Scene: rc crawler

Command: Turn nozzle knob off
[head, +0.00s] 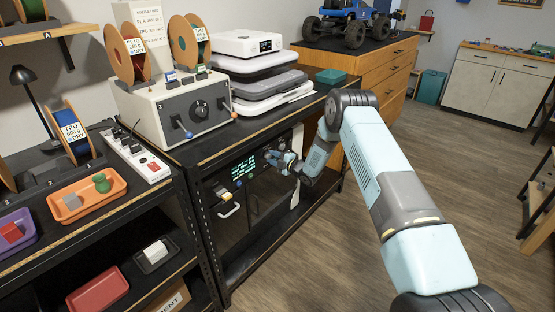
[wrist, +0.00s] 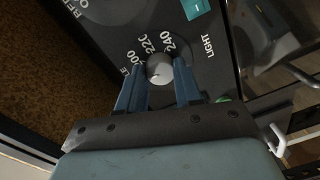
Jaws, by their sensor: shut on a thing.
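The nozzle knob (wrist: 160,70) is a small round grey knob on a dark panel (wrist: 215,62), in the wrist view. A scale marked 200, 220 and 240 curves above it. I cannot tell clearly which mark the knob points to. My gripper (wrist: 158,76) has its two blue fingers on either side of the knob and is shut on it. In the head view my gripper (head: 284,160) is at the front of the dark machine under the bench, beside its lit green display (head: 243,168). The knob is hidden there by the gripper.
In the wrist view, a teal button (wrist: 195,9) and the LIGHT label lie close by, with a green part (wrist: 223,99) near the right finger. In the head view, a white handle (head: 230,210) sits below the display. The floor (head: 330,245) is clear.

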